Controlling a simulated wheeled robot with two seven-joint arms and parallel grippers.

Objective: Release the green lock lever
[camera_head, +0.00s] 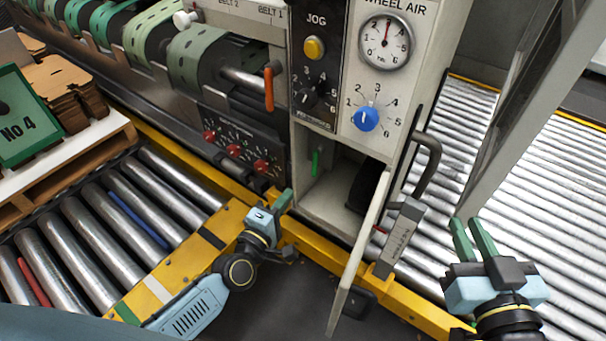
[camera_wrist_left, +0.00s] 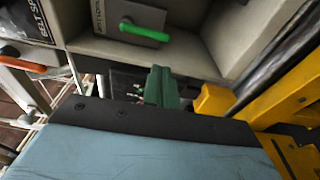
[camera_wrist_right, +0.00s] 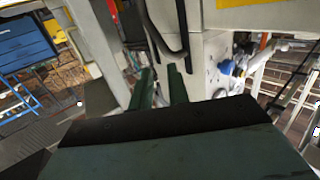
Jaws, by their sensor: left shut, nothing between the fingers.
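The green lock lever (camera_head: 315,163) is inside the open compartment at the bottom of the machine cabinet, near its left wall. In the left wrist view the green lever (camera_wrist_left: 146,32) sticks out from a grey plate, above and apart from my fingers. My left gripper (camera_head: 284,200) is shut and empty, in front of and below the compartment, left of the lever; its green fingers also show together in the left wrist view (camera_wrist_left: 162,86). My right gripper (camera_head: 474,238) is open and empty, right of the cabinet over the roller conveyor, far from the lever.
The compartment door (camera_head: 362,252) stands open toward me, between my two grippers. A yellow rail (camera_head: 316,247) runs below the cabinet. An orange handle (camera_head: 269,88) is left of the cabinet. A black curved handle (camera_head: 430,160) and a grey box (camera_head: 400,236) are right of the door.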

